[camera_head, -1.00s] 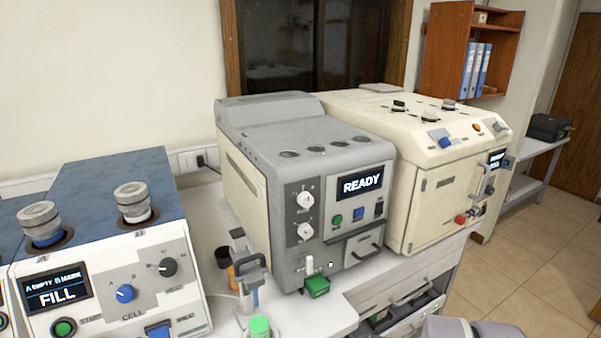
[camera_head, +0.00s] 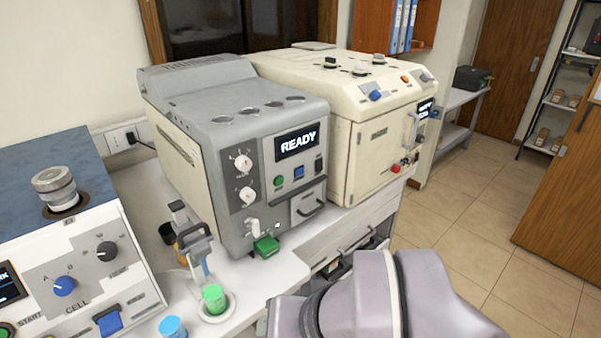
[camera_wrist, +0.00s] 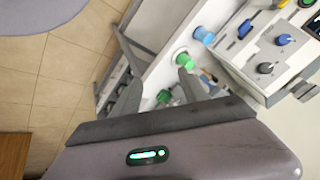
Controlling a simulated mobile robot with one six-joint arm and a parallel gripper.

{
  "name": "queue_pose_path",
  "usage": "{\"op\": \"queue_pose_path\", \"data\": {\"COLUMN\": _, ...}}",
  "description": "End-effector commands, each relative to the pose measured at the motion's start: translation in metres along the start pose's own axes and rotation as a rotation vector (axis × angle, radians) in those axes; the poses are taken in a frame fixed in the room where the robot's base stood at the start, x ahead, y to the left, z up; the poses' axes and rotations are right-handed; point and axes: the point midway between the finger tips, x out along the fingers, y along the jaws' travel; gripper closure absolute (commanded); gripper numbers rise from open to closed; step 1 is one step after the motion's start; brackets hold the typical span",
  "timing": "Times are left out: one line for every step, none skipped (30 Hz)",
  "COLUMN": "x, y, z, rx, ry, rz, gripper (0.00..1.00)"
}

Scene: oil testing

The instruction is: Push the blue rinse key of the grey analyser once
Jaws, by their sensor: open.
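The grey analyser (camera_head: 228,158) stands on the white bench left of centre in the head view, its screen (camera_head: 297,141) reading READY. Its blue key (camera_head: 298,172) sits below the screen, right of a round green button (camera_head: 279,181); the key's label is too small to read. My gripper (camera_wrist: 158,85) shows in the wrist view with its two grey fingers apart and nothing between them. It is clear of the blue key, which does not show in the wrist view. In the head view only my arm shows at the bottom, not the fingers.
A cream machine (camera_head: 350,110) stands right of the analyser. A blue-topped machine (camera_head: 75,260) stands at the left. A dispenser stand (camera_head: 188,235), a green-capped item (camera_head: 214,298), a blue-capped item (camera_head: 172,328) and a green block (camera_head: 266,246) crowd the bench front. The tiled floor (camera_head: 470,215) at right is open.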

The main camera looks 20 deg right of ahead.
Motion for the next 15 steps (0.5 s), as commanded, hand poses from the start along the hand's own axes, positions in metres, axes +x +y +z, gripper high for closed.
{"op": "queue_pose_path", "data": {"x": 0.0000, "y": 0.0000, "z": 0.0000, "rx": 0.000, "ry": 0.000, "rz": 0.000, "gripper": 0.49}}
{"op": "queue_pose_path", "data": {"x": 0.0000, "y": 0.0000, "z": 0.0000, "rx": 0.000, "ry": 0.000, "rz": 0.000, "gripper": 0.49}}
{"op": "queue_pose_path", "data": {"x": 0.0000, "y": 0.0000, "z": 0.0000, "rx": 0.000, "ry": 0.000, "rz": 0.000, "gripper": 0.49}}
{"op": "queue_pose_path", "data": {"x": 0.0000, "y": 0.0000, "z": 0.0000, "rx": 0.000, "ry": 0.000, "rz": 0.000, "gripper": 0.49}}
{"op": "queue_pose_path", "data": {"x": 0.0000, "y": 0.0000, "z": 0.0000, "rx": 0.000, "ry": 0.000, "rz": 0.000, "gripper": 0.49}}
{"op": "queue_pose_path", "data": {"x": 0.0000, "y": 0.0000, "z": 0.0000, "rx": 0.000, "ry": 0.000, "rz": 0.000, "gripper": 0.53}}
{"op": "queue_pose_path", "data": {"x": 0.0000, "y": 0.0000, "z": 0.0000, "rx": 0.000, "ry": 0.000, "rz": 0.000, "gripper": 0.59}}
{"op": "queue_pose_path", "data": {"x": 0.0000, "y": 0.0000, "z": 0.0000, "rx": 0.000, "ry": 0.000, "rz": 0.000, "gripper": 0.65}}
{"op": "queue_pose_path", "data": {"x": 0.0000, "y": 0.0000, "z": 0.0000, "rx": 0.000, "ry": 0.000, "rz": 0.000, "gripper": 0.72}}
{"op": "queue_pose_path", "data": {"x": 0.0000, "y": 0.0000, "z": 0.0000, "rx": 0.000, "ry": 0.000, "rz": 0.000, "gripper": 0.78}}
{"op": "queue_pose_path", "data": {"x": 0.0000, "y": 0.0000, "z": 0.0000, "rx": 0.000, "ry": 0.000, "rz": 0.000, "gripper": 0.84}}
{"op": "queue_pose_path", "data": {"x": 0.0000, "y": 0.0000, "z": 0.0000, "rx": 0.000, "ry": 0.000, "rz": 0.000, "gripper": 0.92}}
{"op": "queue_pose_path", "data": {"x": 0.0000, "y": 0.0000, "z": 0.0000, "rx": 0.000, "ry": 0.000, "rz": 0.000, "gripper": 0.98}}
{"op": "queue_pose_path", "data": {"x": 0.0000, "y": 0.0000, "z": 0.0000, "rx": 0.000, "ry": 0.000, "rz": 0.000, "gripper": 1.00}}
{"op": "queue_pose_path", "data": {"x": 0.0000, "y": 0.0000, "z": 0.0000, "rx": 0.000, "ry": 0.000, "rz": 0.000, "gripper": 1.00}}
